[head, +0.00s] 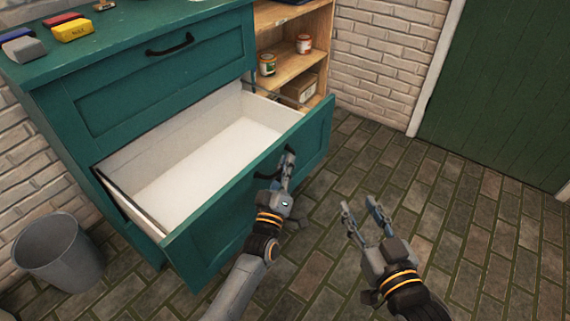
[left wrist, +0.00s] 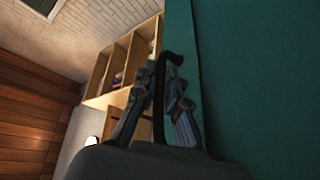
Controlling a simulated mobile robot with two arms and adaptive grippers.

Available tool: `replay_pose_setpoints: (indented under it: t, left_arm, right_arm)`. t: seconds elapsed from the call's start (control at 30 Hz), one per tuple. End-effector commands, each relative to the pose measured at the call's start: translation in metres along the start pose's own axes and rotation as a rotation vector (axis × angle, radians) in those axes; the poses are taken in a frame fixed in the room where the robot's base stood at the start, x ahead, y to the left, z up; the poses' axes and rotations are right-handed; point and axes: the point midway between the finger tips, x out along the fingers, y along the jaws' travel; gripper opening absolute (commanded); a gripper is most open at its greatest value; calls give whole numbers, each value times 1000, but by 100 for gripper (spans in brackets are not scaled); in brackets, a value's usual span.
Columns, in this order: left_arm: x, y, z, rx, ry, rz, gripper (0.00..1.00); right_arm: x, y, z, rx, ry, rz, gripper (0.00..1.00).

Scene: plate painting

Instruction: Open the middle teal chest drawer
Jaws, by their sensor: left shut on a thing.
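The teal chest (head: 110,82) stands at the left in the head view. Its middle drawer (head: 205,240) is pulled well out, and its white inside is empty. The drawer's dark handle (head: 262,176) is partly hidden behind my left gripper (head: 285,172). In the left wrist view, the fingers of my left gripper (left wrist: 158,95) are on both sides of the dark handle (left wrist: 160,120), shut on it. My right gripper (head: 364,212) is open and empty, above the brick floor to the right of the drawer. The top drawer (head: 150,80) is shut.
Coloured blocks (head: 72,29) lie on the chest top. Open wooden shelves (head: 285,55) with small cans (head: 267,65) stand beside the chest. A grey bin (head: 58,255) stands at the lower left. The brick floor (head: 450,190) at the right is clear, up to a green door (head: 505,90).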

Motion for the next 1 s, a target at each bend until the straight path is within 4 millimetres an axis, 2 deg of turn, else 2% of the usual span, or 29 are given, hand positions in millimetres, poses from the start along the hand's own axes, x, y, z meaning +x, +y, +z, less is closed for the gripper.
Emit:
replay_pose_setpoints:
  t: [0.13,0.17,0.2,0.57,0.67,1.0]
  left_arm:
    - [-1,-3,0,2,-1,-5,0]
    - [-1,-3,0,2,-1,-5,15]
    - [-1,-3,0,2,-1,-5,22]
    - [-4,-2,0,-1,0,-3,22]
    - [-16,-2,1,-1,-1,-3,22]
    - [-86,-3,0,1,-2,-5,22]
  right_arm:
    - [0,0,0,0,1,0,40]
    - [0,0,0,0,1,0,40]
    - [0,0,0,0,1,0,40]
    - [0,0,-1,0,4,-1,40]
    - [0,0,0,0,3,-1,40]
    - [0,0,0,0,3,-1,40]
